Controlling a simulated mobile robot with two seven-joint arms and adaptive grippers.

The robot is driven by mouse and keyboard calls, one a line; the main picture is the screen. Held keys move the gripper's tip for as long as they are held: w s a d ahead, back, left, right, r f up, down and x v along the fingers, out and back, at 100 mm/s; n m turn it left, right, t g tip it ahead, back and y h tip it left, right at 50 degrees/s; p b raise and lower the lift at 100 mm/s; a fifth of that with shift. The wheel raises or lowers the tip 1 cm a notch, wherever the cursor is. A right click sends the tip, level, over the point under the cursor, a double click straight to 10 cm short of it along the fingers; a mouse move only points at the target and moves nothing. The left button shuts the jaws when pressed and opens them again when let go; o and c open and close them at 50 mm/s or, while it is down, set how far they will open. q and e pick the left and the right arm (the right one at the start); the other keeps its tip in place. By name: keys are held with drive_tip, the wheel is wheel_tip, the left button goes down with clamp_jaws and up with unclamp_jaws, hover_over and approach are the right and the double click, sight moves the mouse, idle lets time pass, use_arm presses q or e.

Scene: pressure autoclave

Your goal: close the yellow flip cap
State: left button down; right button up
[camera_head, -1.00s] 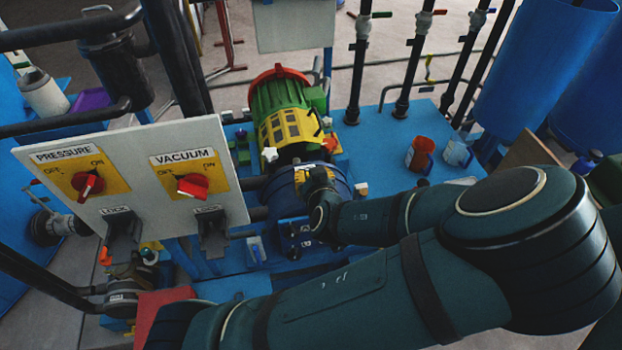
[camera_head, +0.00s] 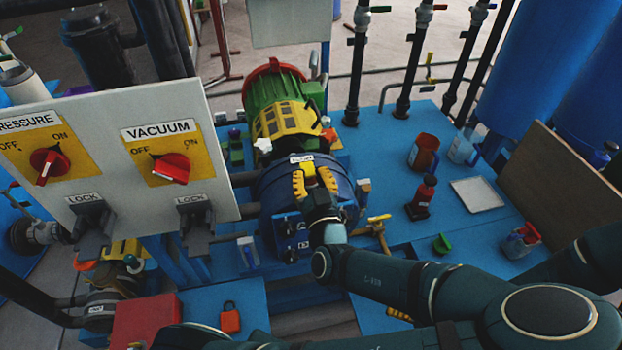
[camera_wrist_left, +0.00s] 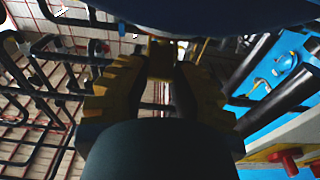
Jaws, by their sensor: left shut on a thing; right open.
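My left gripper (camera_head: 314,178) is over the top of the dark blue round vessel (camera_head: 270,190), its two toothed yellow fingers pointing away from me. In the left wrist view it (camera_wrist_left: 160,95) is shut on a small yellow block, which looks like the yellow flip cap (camera_wrist_left: 161,60). The cap's hinge and its exact angle are hidden. The vessel's dark curve fills the top of that view. My right gripper (camera_head: 398,313) is mostly hidden behind my left forearm; only a yellow toothed part shows, apart from the vessel.
A yellow and green motor (camera_head: 282,110) stands behind the vessel. A switch panel (camera_head: 120,160) with red knobs is close on the left. A red bottle (camera_head: 424,192), a white tray (camera_head: 477,194) and jugs stand on the blue deck to the right.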

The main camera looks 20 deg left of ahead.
idle(0.3)
use_arm(q)
drive_tip(key=c, duration=0.7)
unclamp_jaws()
drive_tip(key=shift+w, duration=0.1)
drive_tip(key=shift+c, duration=0.2)
